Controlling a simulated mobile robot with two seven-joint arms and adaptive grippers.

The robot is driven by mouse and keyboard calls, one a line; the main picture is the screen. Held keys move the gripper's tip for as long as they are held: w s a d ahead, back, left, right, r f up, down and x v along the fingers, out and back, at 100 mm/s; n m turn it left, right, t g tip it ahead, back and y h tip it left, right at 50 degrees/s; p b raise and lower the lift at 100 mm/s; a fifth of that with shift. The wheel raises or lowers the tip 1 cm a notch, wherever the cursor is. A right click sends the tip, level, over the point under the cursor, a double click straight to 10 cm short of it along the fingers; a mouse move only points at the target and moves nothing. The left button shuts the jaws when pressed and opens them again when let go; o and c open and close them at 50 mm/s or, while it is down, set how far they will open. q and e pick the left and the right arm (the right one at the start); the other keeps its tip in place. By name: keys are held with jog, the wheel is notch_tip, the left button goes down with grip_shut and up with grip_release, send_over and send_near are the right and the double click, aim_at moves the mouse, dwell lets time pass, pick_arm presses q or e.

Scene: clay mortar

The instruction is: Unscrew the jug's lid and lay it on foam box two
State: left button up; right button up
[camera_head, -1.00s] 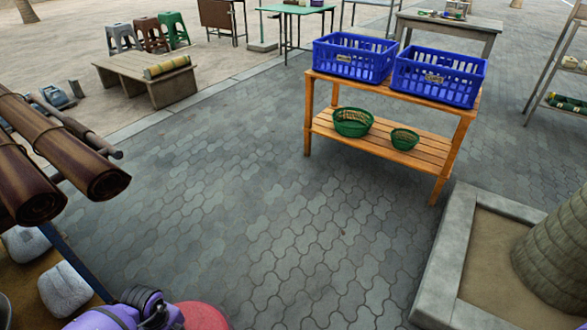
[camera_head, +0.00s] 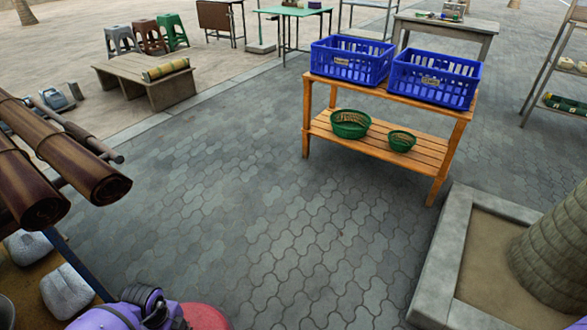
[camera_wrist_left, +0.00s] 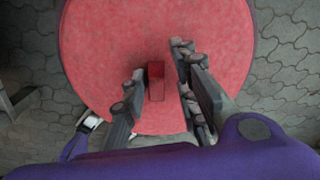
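My left gripper (camera_wrist_left: 158,60) shows in the left wrist view with its two dark fingers spread apart. A small red block shows between them, with gaps on both sides; nothing looks gripped. In the head view only purple and dark parts of my arm show at the bottom left, with no fingers. My right gripper is in neither view. I cannot make out the lidded jug or foam box two. A grey-blue container (camera_head: 54,98) lies far off at the left, too small to identify.
A wooden rack (camera_head: 385,148) holds a left blue crate (camera_head: 350,60), a right blue crate (camera_head: 433,80) and green baskets (camera_head: 350,124). Brown rolls (camera_head: 75,165) jut in at the left, above pale rounded objects (camera_head: 66,291). A stone planter edge (camera_head: 440,260) stands right. The paving (camera_head: 230,200) between is clear.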

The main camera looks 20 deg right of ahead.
pick_arm(q)
jog(key=shift+o, duration=0.7)
jog(key=shift+s+d, duration=0.1)
jog(key=shift+f, duration=0.2)
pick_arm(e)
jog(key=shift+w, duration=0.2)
pick_arm(q)
jog(key=shift+s+r, duration=0.1)
jog(key=shift+s, duration=0.05)
notch_tip(320, 180, up, 12)
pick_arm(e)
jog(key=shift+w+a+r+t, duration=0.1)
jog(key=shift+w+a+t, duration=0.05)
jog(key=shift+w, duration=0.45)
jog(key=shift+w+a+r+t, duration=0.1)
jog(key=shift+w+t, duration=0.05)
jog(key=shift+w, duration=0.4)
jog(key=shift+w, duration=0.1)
